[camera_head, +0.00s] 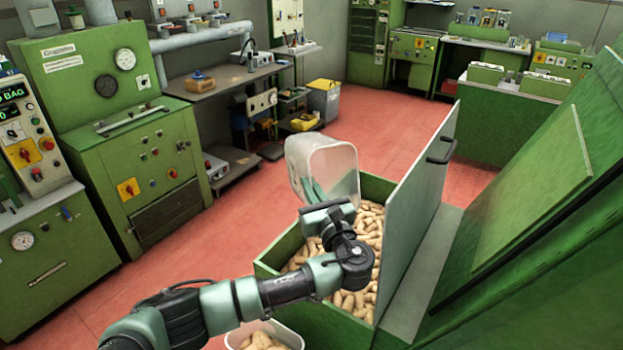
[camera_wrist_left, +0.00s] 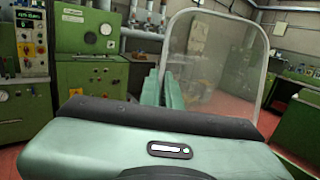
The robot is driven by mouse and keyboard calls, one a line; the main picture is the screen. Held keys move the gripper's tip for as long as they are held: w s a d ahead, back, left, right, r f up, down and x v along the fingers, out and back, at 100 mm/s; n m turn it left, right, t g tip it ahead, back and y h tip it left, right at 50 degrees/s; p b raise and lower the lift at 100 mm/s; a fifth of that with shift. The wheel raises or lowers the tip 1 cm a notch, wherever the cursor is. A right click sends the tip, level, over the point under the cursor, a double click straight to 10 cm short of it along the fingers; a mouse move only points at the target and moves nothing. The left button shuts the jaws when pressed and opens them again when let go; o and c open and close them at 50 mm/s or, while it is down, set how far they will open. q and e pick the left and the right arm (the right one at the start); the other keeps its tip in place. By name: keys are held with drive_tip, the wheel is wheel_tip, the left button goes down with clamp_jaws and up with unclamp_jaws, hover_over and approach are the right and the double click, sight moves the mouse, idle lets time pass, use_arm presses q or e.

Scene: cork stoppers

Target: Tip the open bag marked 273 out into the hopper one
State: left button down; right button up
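A translucent white bag (camera_head: 338,165) hangs tilted on its side above the green hopper (camera_head: 305,318). No corks show inside the bag, and no marking on it is readable. My left gripper (camera_head: 312,190) is shut on the bag's wall; its green fingers partly show through the bag. In the left wrist view the two fingers (camera_wrist_left: 164,90) lie close together at the left edge of the bag (camera_wrist_left: 215,60). The hopper holds many loose corks (camera_head: 368,228), partly hidden under my left arm. My right gripper is not in view.
A second white container (camera_head: 264,338) with corks stands in front of the hopper at the bottom edge. A grey-green upright panel (camera_head: 418,215) with dark handles rises on the hopper's right. Green machines (camera_head: 130,150) stand at the left. The red floor (camera_head: 225,235) between is clear.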

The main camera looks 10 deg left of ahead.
sight(308, 152)
use_arm(q)
drive_tip(key=r+g+h+p, duration=0.1)
drive_tip(key=r+p, duration=0.1)
drive_tip(key=p, duration=0.1)
drive_tip(key=w+r+g+p, duration=0.1)
drive_tip(key=r+g+p, duration=0.1)
drive_tip(key=r+p, duration=0.1)
drive_tip(key=r+g+h+p, duration=0.1)
drive_tip(key=r+p, duration=0.1)
drive_tip(key=p, duration=0.2)
drive_tip(key=shift+w+a+r+h, duration=0.15)
drive_tip(key=shift+a+r+h, duration=0.15)
drive_tip(key=shift+a, duration=0.1)
drive_tip(key=shift+w+r+g+p, duration=0.1)
drive_tip(key=shift+r+g+p, duration=0.2)
drive_tip(key=shift+g+p, duration=0.15)
drive_tip(key=r+g+h, duration=0.1)
drive_tip(key=r, duration=0.1)
drive_tip(key=r+g+h, duration=0.1)
drive_tip(key=r+g, duration=0.2)
drive_tip(key=shift+w+a+r+h+b, duration=0.15)
drive_tip(key=shift+w+r+h+b, duration=0.15)
drive_tip(key=shift+h, duration=0.1)
drive_tip(key=g, duration=0.1)
drive_tip(key=g+h, duration=0.2)
drive_tip(key=shift+s+r, duration=0.25)
drive_tip(key=shift+r, duration=0.15)
drive_tip(key=shift+f+g, duration=0.1)
drive_tip(key=shift+g, duration=0.15)
